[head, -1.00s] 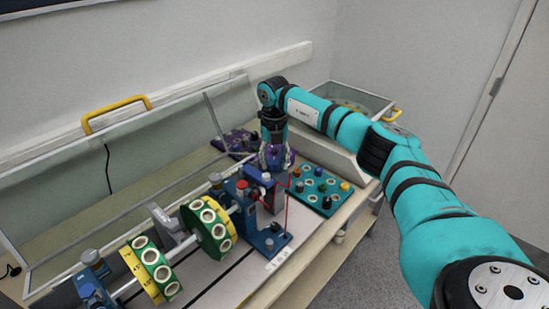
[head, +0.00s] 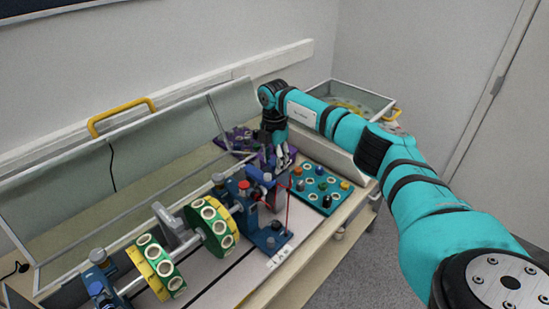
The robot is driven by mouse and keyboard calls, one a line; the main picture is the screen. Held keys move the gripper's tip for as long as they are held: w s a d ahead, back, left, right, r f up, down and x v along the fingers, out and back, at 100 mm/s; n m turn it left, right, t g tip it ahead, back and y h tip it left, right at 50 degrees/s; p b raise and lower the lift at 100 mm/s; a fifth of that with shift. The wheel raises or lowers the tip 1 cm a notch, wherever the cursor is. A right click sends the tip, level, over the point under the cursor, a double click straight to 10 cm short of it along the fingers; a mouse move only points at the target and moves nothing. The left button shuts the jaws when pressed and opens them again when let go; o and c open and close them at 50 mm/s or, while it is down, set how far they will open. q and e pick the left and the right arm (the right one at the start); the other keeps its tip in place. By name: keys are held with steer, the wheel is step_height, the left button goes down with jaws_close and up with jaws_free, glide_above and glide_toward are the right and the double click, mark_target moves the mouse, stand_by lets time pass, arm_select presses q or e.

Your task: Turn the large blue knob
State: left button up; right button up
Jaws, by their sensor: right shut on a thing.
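My right gripper (head: 277,163) points down at the far right end of the shaft rig. Its fingers are shut on what seems to be the large blue knob, by the top of the grey block (head: 263,178). The fingers hide most of the knob, so its turn angle cannot be told. The blue bearing stand (head: 268,240) is just in front of this spot. My left gripper is not in view.
The rig's shaft carries green and yellow discs (head: 211,228). A red knob (head: 244,185) stands close to my right gripper. A teal board with coloured knobs (head: 320,190) lies to the right, and a purple board (head: 240,138) lies behind. A raised clear cover (head: 170,150) stands along the back.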

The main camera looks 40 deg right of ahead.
mark_target(274, 162)
steer(key=shift+w+r+m+p, duration=0.1)
steer(key=shift+m+p, duration=0.2)
steer(key=shift+m, duration=1)
steer(key=o, duration=0.9)
step_height(274, 162, up, 12)
steer(key=shift+f, duration=0.1)
stand_by(0.4)
